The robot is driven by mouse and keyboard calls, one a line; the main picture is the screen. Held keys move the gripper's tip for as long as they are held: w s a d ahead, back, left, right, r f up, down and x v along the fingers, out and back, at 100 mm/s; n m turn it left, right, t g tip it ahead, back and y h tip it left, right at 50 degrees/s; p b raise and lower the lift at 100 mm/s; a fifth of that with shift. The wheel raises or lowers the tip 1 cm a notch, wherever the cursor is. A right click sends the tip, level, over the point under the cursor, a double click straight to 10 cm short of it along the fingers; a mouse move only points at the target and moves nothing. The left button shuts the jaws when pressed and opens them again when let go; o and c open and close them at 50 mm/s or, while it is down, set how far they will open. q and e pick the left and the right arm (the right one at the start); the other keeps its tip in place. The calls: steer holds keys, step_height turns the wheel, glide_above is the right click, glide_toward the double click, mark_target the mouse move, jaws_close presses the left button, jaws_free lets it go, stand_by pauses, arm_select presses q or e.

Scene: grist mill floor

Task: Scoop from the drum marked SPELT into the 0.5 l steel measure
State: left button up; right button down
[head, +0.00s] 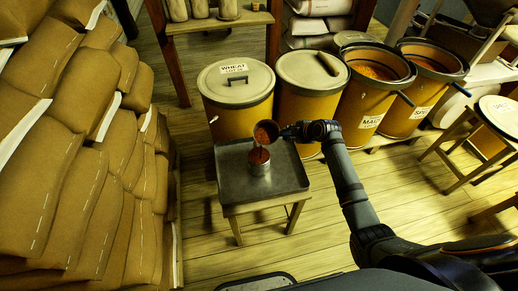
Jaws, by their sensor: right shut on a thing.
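My right gripper (288,131) is shut on a scoop (266,132), which it holds tilted above a small table. Reddish-brown grain shows in the scoop, and a thin stream of it seems to fall below its lip. The steel measure (259,168) stands upright on the table right under the scoop, with reddish-brown grain showing inside its rim. No drum label clearly reads SPELT. Two drums stand open with orange-brown grain inside: a middle one (352,112) with a partly readable label starting "MA", and a right one (405,116). My left gripper is not in view.
The small table (233,181) has a dark tray-like top with free room. Behind it stand a closed drum marked WHEAT (236,118) and another lidded drum (303,100). Stacked sacks (70,140) fill the left. A stool (498,112) stands at right; the floor in front is clear.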

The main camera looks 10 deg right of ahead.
steer(key=shift+w+r+m+g+y, duration=0.3)
steer(key=shift+w+r+g, duration=0.25)
steer(key=shift+g, duration=0.45)
steer(key=f+g, duration=0.1)
steer(key=g+b, duration=0.1)
steer(key=f+g, duration=0.1)
steer(key=shift+w+d+f+m+b, duration=0.1)
steer(key=shift+w+f+m+b, duration=0.2)
steer(key=shift+f+b, duration=0.1)
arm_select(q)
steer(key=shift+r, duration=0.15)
arm_select(e)
steer(key=shift+s+r, duration=0.1)
steer(key=shift+r, duration=0.1)
